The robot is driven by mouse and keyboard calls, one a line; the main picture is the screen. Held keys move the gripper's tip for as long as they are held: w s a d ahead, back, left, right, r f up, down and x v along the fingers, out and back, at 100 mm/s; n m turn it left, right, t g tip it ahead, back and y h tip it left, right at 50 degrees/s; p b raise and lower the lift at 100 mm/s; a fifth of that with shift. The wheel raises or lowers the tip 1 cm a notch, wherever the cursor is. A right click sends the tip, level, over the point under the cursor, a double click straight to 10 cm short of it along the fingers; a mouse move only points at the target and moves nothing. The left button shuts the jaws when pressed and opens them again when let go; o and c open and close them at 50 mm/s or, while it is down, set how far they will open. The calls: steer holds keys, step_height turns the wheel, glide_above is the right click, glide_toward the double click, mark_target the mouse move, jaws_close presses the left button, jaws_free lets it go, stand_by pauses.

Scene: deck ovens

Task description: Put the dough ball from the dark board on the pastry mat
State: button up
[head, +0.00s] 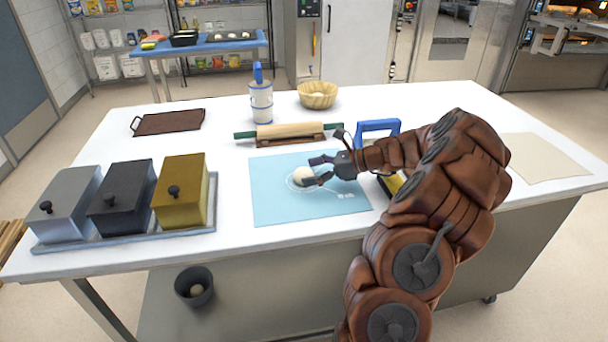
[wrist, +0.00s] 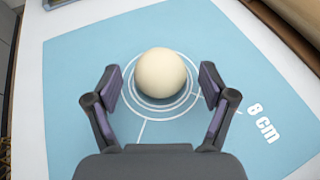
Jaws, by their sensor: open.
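The cream dough ball (head: 303,176) rests on the light blue pastry mat (head: 275,209), within the printed circles. In the wrist view the dough ball (wrist: 160,73) sits between and slightly beyond the fingertips, with the mat (wrist: 75,95) around it. My gripper (head: 317,170) is open, with a finger to each side of the ball; in the wrist view the gripper (wrist: 160,88) shows gaps between both fingers and the ball. The dark board (head: 168,122) lies at the table's back left and looks empty.
A rolling pin (head: 290,131) lies behind the mat. A blue-handled tool (head: 377,126) stands right of it. Three lidded boxes on a tray (head: 140,234) stand at left. A wicker bowl (head: 317,95) and a canister (head: 261,102) are at the back. A beige cloth (head: 545,158) lies at right.

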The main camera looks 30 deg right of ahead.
steer(key=v, duration=0.9)
steer(key=shift+s+d+r+b, duration=0.15)
steer(key=shift+b, duration=0.2)
steer(key=a+n, duration=0.1)
steer(key=a, duration=0.1)
steer(key=a+r+n+g, duration=0.1)
steer(key=a, duration=0.2)
steer(key=w+a+r+n+g, duration=0.1)
steer(key=a, duration=0.2)
steer(key=shift+a+y, duration=0.25)
steer(key=shift+y, duration=0.15)
steer(key=s+a+r+n+g+h, duration=0.1)
steer(key=s+a+n+g, duration=0.4)
steer(key=a, duration=0.6)
steer(key=s+a+n+g+h, duration=0.15)
steer(key=s+a+n, duration=0.35)
steer(key=a, duration=0.5)
steer(key=s+a+f+n+g+h, duration=0.25)
steer(key=s+a+n, duration=0.25)
steer(key=s+n, duration=0.25)
steer(key=s+d+f+n+h, duration=0.1)
steer(key=s+n+h, duration=0.1)
steer(key=s, duration=0.4)
steer(key=s+d+f+n+h, duration=0.1)
steer(key=s+n+h, duration=0.2)
steer(key=s, duration=0.4)
steer(key=shift+s+d+f+n, duration=0.25)
steer(key=shift+s+f+n, duration=0.05)
steer(key=shift+n, duration=0.45)
